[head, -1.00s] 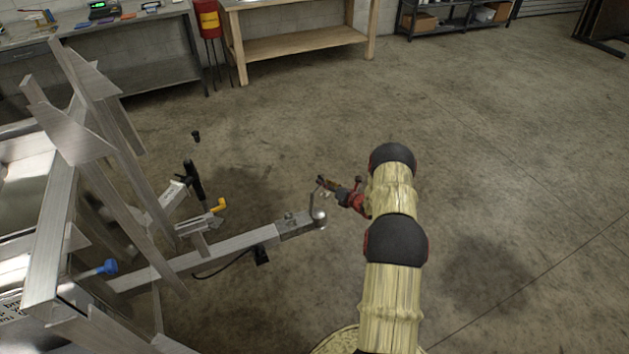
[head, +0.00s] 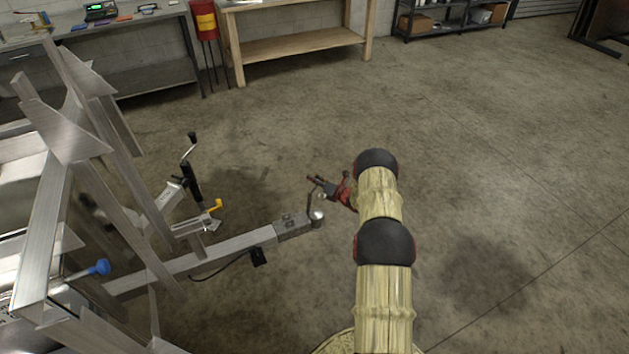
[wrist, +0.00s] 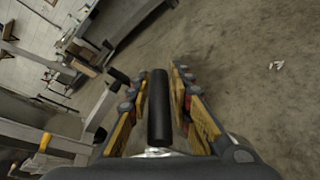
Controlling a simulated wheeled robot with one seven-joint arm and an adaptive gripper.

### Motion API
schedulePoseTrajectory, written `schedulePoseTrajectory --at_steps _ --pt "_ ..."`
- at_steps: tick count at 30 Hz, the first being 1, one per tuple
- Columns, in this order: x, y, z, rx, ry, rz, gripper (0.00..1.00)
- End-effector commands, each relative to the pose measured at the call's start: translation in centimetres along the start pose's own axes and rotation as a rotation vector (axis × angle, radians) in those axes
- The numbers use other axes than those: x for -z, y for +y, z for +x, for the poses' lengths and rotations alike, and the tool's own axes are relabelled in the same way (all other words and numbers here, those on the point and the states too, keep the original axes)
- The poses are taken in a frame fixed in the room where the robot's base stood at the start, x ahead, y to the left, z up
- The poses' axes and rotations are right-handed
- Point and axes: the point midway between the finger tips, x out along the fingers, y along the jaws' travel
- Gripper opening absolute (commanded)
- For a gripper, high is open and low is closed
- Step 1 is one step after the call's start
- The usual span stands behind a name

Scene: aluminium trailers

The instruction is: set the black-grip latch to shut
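The latch's black grip (wrist: 158,108) is a dark upright cylinder in the middle of the wrist view, with bright metal at its lower end. My gripper (wrist: 160,88) is open, with one yellow-padded finger on each side of the grip. Gaps show between the grip and the pads. In the head view my gripper (head: 318,183) is at the front end of the trailer's drawbar, just above the coupler (head: 296,225). The latch's thin lever (head: 309,205) rises there beside the ball-shaped end. The grip itself is too small to make out in the head view.
The aluminium trailer frame (head: 60,215) fills the left. A jack with a crank (head: 190,180), a yellow handle (head: 215,205) and a blue knob (head: 100,267) are on that side. Benches (head: 300,45) stand at the back. The floor at right is clear.

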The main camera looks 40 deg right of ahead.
Motion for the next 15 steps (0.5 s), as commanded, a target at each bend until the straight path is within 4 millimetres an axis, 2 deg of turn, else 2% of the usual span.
schedulePoseTrajectory --at_steps 10,15 --pt "0.01 -0.01 -0.01 0.0 0.0 0.0 0.0" --pt "0.01 -0.01 -0.02 0.0 0.0 0.0 0.0"
